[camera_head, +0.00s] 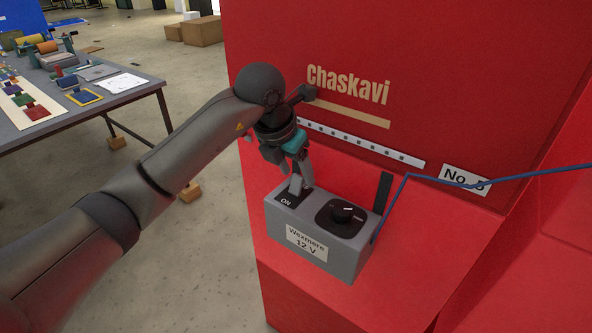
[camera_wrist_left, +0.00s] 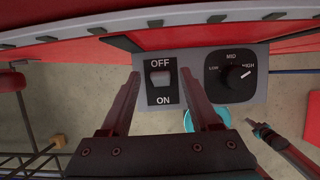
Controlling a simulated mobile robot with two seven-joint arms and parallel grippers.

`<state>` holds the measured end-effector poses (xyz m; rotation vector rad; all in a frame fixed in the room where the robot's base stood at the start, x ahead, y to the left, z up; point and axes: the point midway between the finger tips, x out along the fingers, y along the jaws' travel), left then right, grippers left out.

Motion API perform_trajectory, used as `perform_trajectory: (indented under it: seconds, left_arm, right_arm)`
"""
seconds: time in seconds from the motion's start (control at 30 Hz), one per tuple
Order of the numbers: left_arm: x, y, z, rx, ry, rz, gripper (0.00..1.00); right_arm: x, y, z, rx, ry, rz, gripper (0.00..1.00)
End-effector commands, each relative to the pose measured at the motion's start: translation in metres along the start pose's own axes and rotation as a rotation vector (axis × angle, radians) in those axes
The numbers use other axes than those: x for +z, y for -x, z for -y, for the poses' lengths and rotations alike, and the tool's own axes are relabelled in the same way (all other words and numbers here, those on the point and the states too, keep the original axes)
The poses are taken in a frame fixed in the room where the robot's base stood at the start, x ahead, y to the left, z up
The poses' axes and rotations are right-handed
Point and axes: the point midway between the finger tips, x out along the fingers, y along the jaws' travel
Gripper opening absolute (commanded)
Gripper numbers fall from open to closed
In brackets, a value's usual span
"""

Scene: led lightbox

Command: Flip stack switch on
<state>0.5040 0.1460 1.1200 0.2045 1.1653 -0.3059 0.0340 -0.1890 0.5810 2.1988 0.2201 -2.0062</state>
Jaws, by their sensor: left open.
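The grey control box (camera_head: 334,264), labelled "Wexmere 12 V", sits on a red ledge. Its stack switch (camera_wrist_left: 160,77) is a small pale rocker on a black plate, with "OFF" above it and "ON" below it in the left wrist view. I cannot tell which way the rocker is tilted. My left gripper (camera_head: 297,187) is open and points down at the switch plate. In the left wrist view the two fingers (camera_wrist_left: 160,76) lie on either side of the plate, with nothing between them but the view of the switch. In the head view the fingers hide the rocker.
A black dial (camera_head: 341,217) is beside the switch, marked LOW, MID, HIGH. A blue cable (camera_head: 480,184) runs from the box to the right. The red "Chaskavi" panel (camera_head: 440,60) rises close behind. A table (camera_head: 60,120) with coloured items stands left.

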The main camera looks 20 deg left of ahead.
Motion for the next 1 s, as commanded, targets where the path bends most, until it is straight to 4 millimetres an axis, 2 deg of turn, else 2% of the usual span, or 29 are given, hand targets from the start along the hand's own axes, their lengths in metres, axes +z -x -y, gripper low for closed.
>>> perform_trajectory:
  seconds: [0.3,0.83,0.87,1.0]
  left_arm:
    - [-0.0001,-0.0032,0.0,0.0,0.0,0.0,0.62]
    - [-0.0001,-0.0027,-0.0002,0.0,0.001,0.0,0.03]
    - [-0.0001,-0.0027,-0.0002,0.0,0.001,0.0,0.0]
    - [0.0,-0.0026,-0.0003,0.0,0.001,0.0,0.0]
  right_arm:
    - [-0.0002,0.0,0.0004,-0.001,0.0,0.0,0.0]
    - [-0.0004,0.0,0.0007,-0.001,0.0,-0.001,0.0]
    - [-0.0004,0.0,0.0007,-0.001,0.0,-0.001,0.0]
    - [-0.0004,0.0,0.0008,-0.001,0.0,-0.001,0.0]
